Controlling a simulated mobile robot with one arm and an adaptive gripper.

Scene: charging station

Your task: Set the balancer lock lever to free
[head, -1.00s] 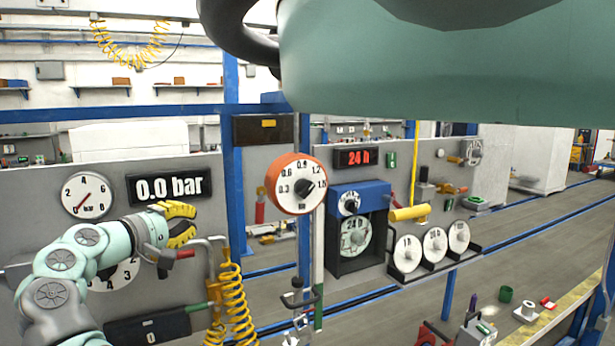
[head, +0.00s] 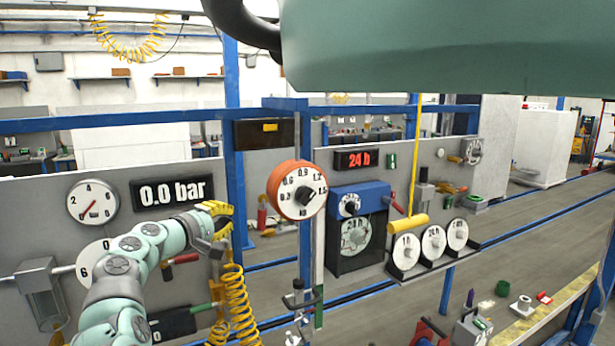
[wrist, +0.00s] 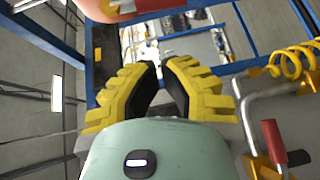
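The orange balancer (head: 276,190) has a round white dial with a black knob and sits right of my gripper in the head view. Its orange edge also shows at the top of the wrist view (wrist: 120,10). I cannot make out its lock lever for certain. My gripper (head: 226,214) is in front of the post left of the balancer, apart from it. In the wrist view, its yellow fingers (wrist: 160,68) have black pads and a narrow gap between them, with nothing held there.
A red-handled valve lever (wrist: 273,142) and grey pipe are close right of my fingers in the wrist view. A yellow coiled hose (head: 236,300) hangs below my gripper. A blue-topped timer box (head: 372,195) stands right of the balancer. A yellow cylinder (head: 408,223) hangs beyond it.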

